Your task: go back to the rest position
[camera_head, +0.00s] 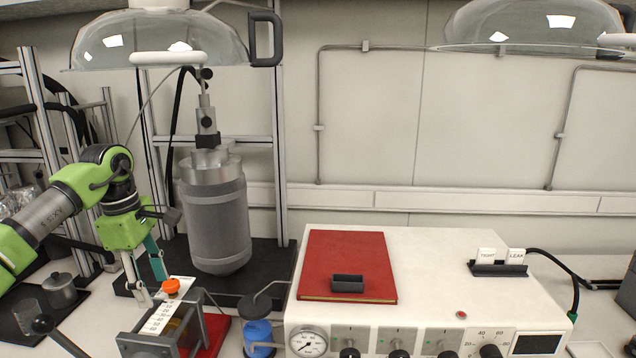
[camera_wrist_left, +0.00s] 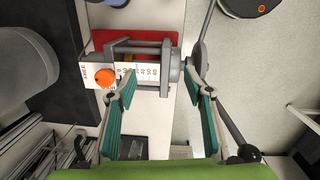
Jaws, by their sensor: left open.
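My left gripper (camera_head: 150,284) comes in from the left in the head view and points down. It is open, with its teal-padded fingers apart above a small grey device with a white scale (camera_head: 159,318) and an orange knob (camera_head: 171,286). In the left wrist view the fingers (camera_wrist_left: 158,92) are spread and nothing is held between them. The orange knob (camera_wrist_left: 105,78) shows there near the left fingertip; whether they touch is unclear. My right gripper is not in view.
A grey reactor vessel (camera_head: 217,215) stands close right of my left gripper, before a metal frame (camera_head: 281,150). A white console (camera_head: 430,270) with a red book (camera_head: 346,258) stands at the right. Clear domes (camera_head: 160,40) hang above.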

